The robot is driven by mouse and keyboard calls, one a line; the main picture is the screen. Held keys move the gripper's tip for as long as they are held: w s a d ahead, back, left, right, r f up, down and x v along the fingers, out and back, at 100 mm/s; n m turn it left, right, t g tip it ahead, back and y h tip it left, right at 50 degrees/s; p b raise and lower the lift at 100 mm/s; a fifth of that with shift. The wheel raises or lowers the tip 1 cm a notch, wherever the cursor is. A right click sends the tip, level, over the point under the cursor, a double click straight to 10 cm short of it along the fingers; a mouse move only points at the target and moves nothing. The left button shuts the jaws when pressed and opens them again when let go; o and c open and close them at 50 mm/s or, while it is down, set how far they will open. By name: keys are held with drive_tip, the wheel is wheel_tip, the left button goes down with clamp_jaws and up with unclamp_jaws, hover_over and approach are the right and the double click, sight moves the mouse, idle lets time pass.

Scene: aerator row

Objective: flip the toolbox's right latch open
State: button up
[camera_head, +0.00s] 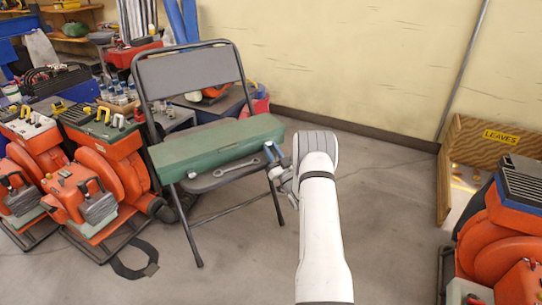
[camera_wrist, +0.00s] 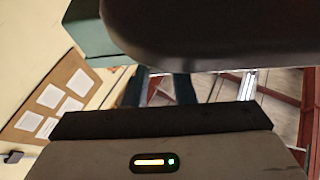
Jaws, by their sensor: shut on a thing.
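The green toolbox (camera_head: 215,147) lies lengthwise on the seat of a grey folding chair (camera_head: 190,75). Its lid looks shut. My gripper (camera_head: 274,157) is at the front right end of the toolbox, where the right latch sits. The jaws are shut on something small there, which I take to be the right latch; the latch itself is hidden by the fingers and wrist. In the wrist view my gripper's dark fingers (camera_wrist: 158,88) show partly below a large dark shape, and a corner of the green toolbox (camera_wrist: 88,38) shows at top left.
A wrench (camera_head: 236,167) lies on the seat in front of the toolbox. Orange machines (camera_head: 105,160) crowd the left floor, with another (camera_head: 500,235) at right. A wooden bin marked LEAVES (camera_head: 490,140) stands by the wall.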

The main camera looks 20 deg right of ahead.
drive_tip(key=shift+d+t, duration=0.2)
drive_tip(key=shift+t, duration=0.1)
drive_tip(key=o, duration=0.7)
drive_tip(key=shift+o, duration=1.4)
drive_tip(key=shift+a, duration=0.1)
drive_tip(key=shift+f, duration=0.1)
drive_tip(key=a+p+v, duration=0.1)
drive_tip(key=p+v, duration=0.1)
drive_tip(key=v, duration=0.5)
drive_tip(key=shift+s+d, duration=0.4)
drive_tip(key=shift+d, duration=0.15)
drive_tip(key=shift+f, duration=0.1)
